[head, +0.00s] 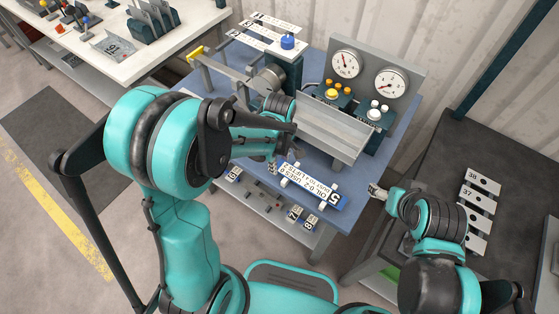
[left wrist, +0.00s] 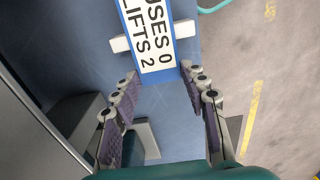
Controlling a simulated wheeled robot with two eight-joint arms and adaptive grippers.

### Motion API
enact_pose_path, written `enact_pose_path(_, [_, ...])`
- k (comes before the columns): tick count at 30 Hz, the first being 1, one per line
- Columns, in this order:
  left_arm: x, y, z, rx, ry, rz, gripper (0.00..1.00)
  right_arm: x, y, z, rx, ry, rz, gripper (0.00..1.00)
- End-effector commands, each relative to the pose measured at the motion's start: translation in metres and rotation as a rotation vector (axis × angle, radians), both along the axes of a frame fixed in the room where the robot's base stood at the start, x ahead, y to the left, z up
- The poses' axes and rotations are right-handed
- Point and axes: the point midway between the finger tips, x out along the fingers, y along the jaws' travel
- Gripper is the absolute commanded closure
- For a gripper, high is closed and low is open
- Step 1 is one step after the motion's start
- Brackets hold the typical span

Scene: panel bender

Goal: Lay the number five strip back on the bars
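The number five strip (head: 312,187) is a white plate with black print and a blue end marked 5. It lies along the front of the blue table, over short white bars (head: 284,183). In the left wrist view, the strip's near end (left wrist: 148,45) lies at the top, with a white bar (left wrist: 119,45) crossing beneath it. My left gripper (head: 272,163) is at the strip's left end. Its fingers are spread and empty in the left wrist view (left wrist: 160,82), tips beside the strip's end. My right gripper (head: 378,191) is at the table's right edge, apart from the strip; its fingers are too small to judge.
Two gauges (head: 346,63) stand on a panel behind a grey metal trough (head: 325,130). Button boxes (head: 332,95) sit before them. Other white strips (head: 262,35) lie at the back left. A dark table (head: 450,150) with numbered plates (head: 480,205) stands at right.

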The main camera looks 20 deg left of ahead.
Motion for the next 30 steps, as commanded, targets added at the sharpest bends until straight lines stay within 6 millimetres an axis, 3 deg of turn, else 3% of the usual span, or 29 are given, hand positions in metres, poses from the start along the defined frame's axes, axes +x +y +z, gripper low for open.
enact_pose_path(14, [0.0,0.0,0.009,0.0,0.0,0.0,0.37,0.0,0.0,0.006,0.0,0.0,0.0,0.27])
enact_pose_path(24, [0.0,0.0,0.081,0.0,0.0,0.0,0.37,0.0,0.0,0.031,0.0,0.0,0.0,0.27])
enact_pose_path(30, [0.0,0.0,0.113,0.0,0.0,0.0,0.37,0.0,0.0,0.039,0.0,0.0,0.0,0.27])
